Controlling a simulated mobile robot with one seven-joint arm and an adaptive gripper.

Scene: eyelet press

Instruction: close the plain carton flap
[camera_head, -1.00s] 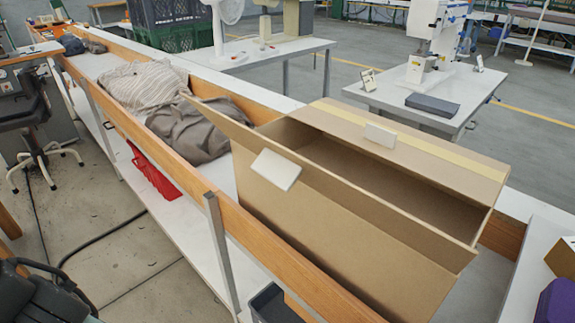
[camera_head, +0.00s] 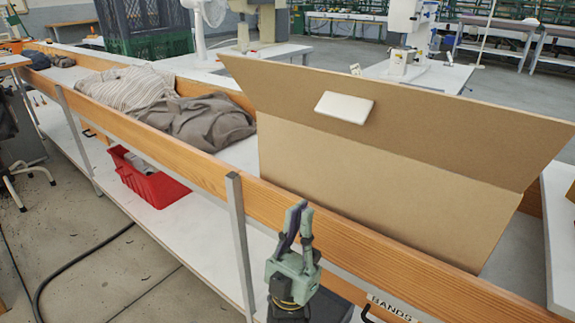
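The brown cardboard carton (camera_head: 370,185) stands on the bench at the right, its near wall facing me. Its plain near flap (camera_head: 440,117) is raised and appears to lean outward, with a white tab (camera_head: 344,107) on its face. The flap hides the carton's opening and the taped far flap. My gripper (camera_head: 304,208) points upward at the bottom middle, in front of the wooden rail and left of the carton's near wall in the picture. Its fingers converge at the tips and look shut, with nothing between them. It appears apart from the flap.
A wooden rail (camera_head: 400,247) runs along the bench's near side, with a metal post (camera_head: 240,245) on it. Grey cloth (camera_head: 205,122) and striped cloth (camera_head: 125,88) lie left of the carton. A red bin (camera_head: 150,183) sits on the lower shelf.

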